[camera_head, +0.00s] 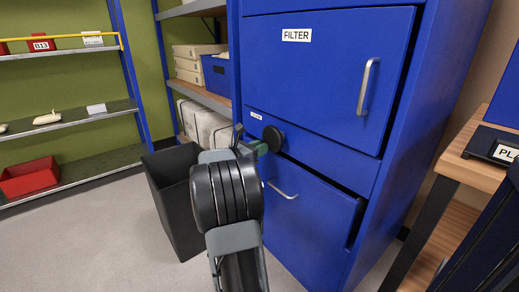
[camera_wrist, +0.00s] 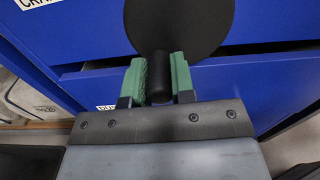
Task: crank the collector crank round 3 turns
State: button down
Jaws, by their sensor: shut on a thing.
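The collector crank is a black disc (camera_head: 273,138) on the front of the blue cabinet, between the FILTER door and the lower drawer. In the wrist view the disc (camera_wrist: 190,22) fills the top middle, and its short black handle (camera_wrist: 158,70) points toward me. My gripper (camera_head: 261,148) is at the left side of the disc. In the wrist view its green fingers (camera_wrist: 159,80) are shut on the handle, one on each side. The far end of the handle, where it meets the disc, is partly in shadow.
The blue cabinet has a FILTER door (camera_head: 325,75) above and a slightly open lower drawer (camera_head: 315,215). A black bin (camera_head: 170,200) stands left of my arm. Shelves with a red tray (camera_head: 30,178) are at left; a wooden bench (camera_head: 470,170) is at right.

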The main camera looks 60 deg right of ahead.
jog(key=c, duration=1)
grip_release()
jog(key=shift+o, duration=0.2)
jog(key=p+v, duration=0.3)
jog(key=v, duration=1)
jog(key=shift+w+a, duration=0.2)
jog(key=shift+a, duration=0.15)
jog(key=shift+r, duration=0.1)
